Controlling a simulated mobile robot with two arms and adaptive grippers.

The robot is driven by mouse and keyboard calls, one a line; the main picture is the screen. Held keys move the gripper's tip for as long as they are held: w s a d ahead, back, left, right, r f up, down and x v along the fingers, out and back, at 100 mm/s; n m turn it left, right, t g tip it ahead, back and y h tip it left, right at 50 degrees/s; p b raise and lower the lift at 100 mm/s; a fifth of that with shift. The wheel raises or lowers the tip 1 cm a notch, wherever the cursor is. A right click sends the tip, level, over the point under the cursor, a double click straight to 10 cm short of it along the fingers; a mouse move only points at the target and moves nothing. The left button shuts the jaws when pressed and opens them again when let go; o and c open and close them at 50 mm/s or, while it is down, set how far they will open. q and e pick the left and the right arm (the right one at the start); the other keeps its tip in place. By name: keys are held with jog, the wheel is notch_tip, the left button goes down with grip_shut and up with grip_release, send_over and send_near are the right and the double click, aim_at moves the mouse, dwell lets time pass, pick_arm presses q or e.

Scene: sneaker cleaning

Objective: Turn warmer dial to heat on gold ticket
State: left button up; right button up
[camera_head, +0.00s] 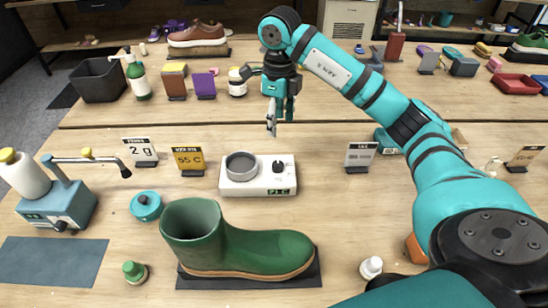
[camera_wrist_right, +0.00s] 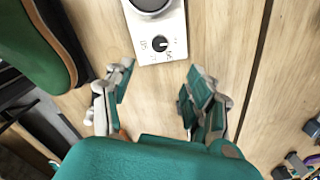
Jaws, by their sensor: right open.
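The warmer (camera_head: 230,187) is a white box with a round grey pan on its left and a small black dial (camera_head: 278,167) on its right. In the right wrist view the dial (camera_wrist_right: 159,43) sits near the edge of the white warmer (camera_wrist_right: 173,22), its pale pointer aimed toward one of the printed marks, too small to read. The gold ticket (camera_head: 188,158) stands left of the warmer and reads 55 C. My right gripper (camera_head: 279,118) is open and empty above the table behind the dial, apart from it. My left gripper is out of view.
A green boot (camera_head: 250,250) stands in front of the warmer. A white 2 g card (camera_head: 141,150) and a teal lidded pot (camera_head: 147,206) are to the left. Another white card (camera_head: 360,155) stands right. Bare wood surrounds the warmer's right side.

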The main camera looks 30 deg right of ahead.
aim_at(278, 164)
notch_tip(278, 164, down, 14)
jog(key=shift+f+p, duration=0.15)
jog(key=shift+p, duration=1.05)
jog(key=shift+f, duration=0.35)
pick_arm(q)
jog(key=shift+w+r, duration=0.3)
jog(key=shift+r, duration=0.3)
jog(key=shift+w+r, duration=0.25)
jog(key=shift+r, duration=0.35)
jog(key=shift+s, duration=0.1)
pick_arm(e)
jog(key=shift+c, duration=0.2)
grip_shut()
